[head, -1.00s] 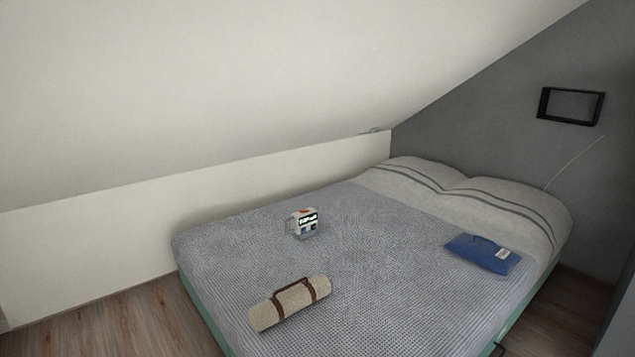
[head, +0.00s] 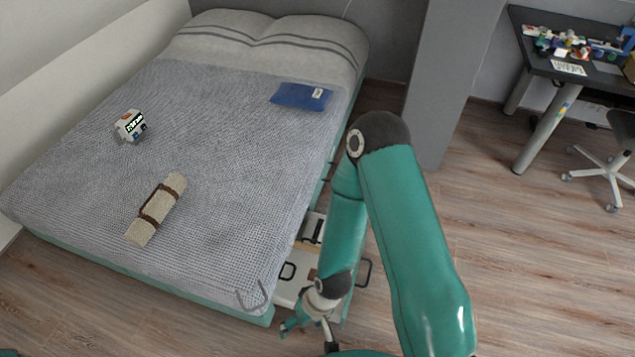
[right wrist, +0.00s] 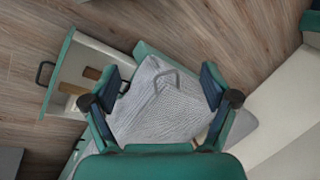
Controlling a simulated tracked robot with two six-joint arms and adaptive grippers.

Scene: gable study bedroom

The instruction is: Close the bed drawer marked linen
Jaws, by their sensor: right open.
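The bed (head: 215,200) has an open drawer (head: 292,287) pulled out from its right side near the foot end, partly hidden by my right arm in the head view. In the right wrist view the open drawer (right wrist: 70,52) lies at upper left, with a pale inside, brown items and a dark loop handle (right wrist: 45,72). No linen mark is readable. My right gripper (head: 308,331) is open and empty, low beside the bed's near right corner. Its two fingers (right wrist: 163,86) show apart in the right wrist view, with the blanket beyond them. My left gripper is not in view.
A desk (head: 560,75) and wheeled chair (head: 615,150) stand at upper right. The wooden floor (head: 530,260) at right is clear.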

